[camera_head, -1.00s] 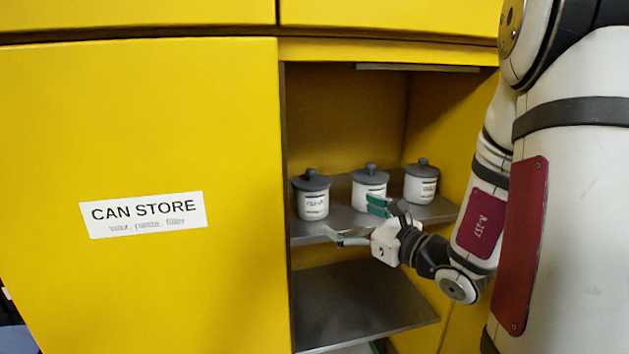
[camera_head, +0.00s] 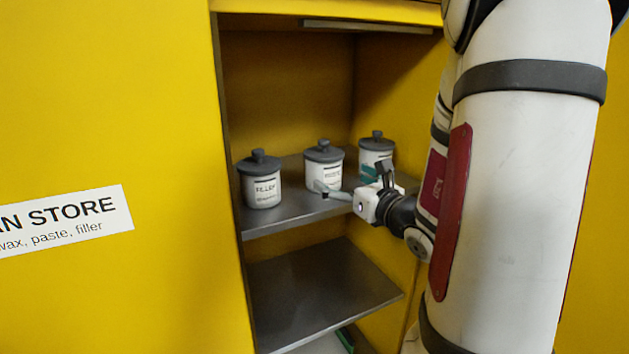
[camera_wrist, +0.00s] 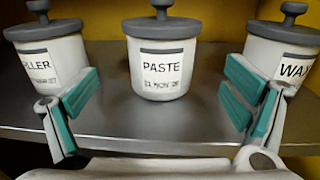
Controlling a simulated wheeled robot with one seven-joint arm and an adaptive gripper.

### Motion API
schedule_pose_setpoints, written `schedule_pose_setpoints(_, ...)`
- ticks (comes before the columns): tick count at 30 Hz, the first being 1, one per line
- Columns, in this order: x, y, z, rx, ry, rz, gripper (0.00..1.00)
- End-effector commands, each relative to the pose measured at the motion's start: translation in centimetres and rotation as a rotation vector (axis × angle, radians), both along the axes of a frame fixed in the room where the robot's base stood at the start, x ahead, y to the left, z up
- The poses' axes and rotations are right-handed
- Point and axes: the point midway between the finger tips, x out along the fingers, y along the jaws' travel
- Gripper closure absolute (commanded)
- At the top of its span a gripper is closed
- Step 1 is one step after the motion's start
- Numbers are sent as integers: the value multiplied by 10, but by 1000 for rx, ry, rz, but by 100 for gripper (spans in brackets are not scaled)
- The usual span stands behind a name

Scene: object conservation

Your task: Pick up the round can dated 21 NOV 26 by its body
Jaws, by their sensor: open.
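The PASTE can (camera_wrist: 160,72) is round and white with a dark grey knobbed lid. Its small date line is blurred but seems to read 21 NOV 26. It stands upright in the middle of the three cans, and the head view shows it too (camera_head: 322,172). My gripper (camera_wrist: 160,105) is open and empty, its green-padded fingers spread to either side of the PASTE can in the wrist view, with the can beyond them. In the head view my gripper (camera_head: 345,180) is in front of the shelf's middle and right cans, partly covering them.
The FILLER can (camera_wrist: 50,65) stands left and the WAX can (camera_wrist: 283,60) right, both on the grey metal shelf (camera_head: 290,215). A bare lower shelf (camera_head: 320,290) lies below. The yellow cabinet door (camera_head: 110,120), labelled CAN STORE, flanks the opening at left.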

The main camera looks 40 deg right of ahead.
Motion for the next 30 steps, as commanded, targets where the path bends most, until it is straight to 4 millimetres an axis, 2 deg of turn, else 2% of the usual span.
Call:
schedule_pose_setpoints(5, 7, 0, -4, -5, 3, -5, 6)
schedule_pose_setpoints(9, 24, -4, -1, -2, 4, 0, 6)
schedule_pose_setpoints(16, 38, -7, 0, 0, 3, -1, 6)
schedule_pose_setpoints(24, 74, -16, 1, -1, 3, -1, 6)
schedule_pose_setpoints(30, 83, -18, 0, -1, 4, -2, 6)
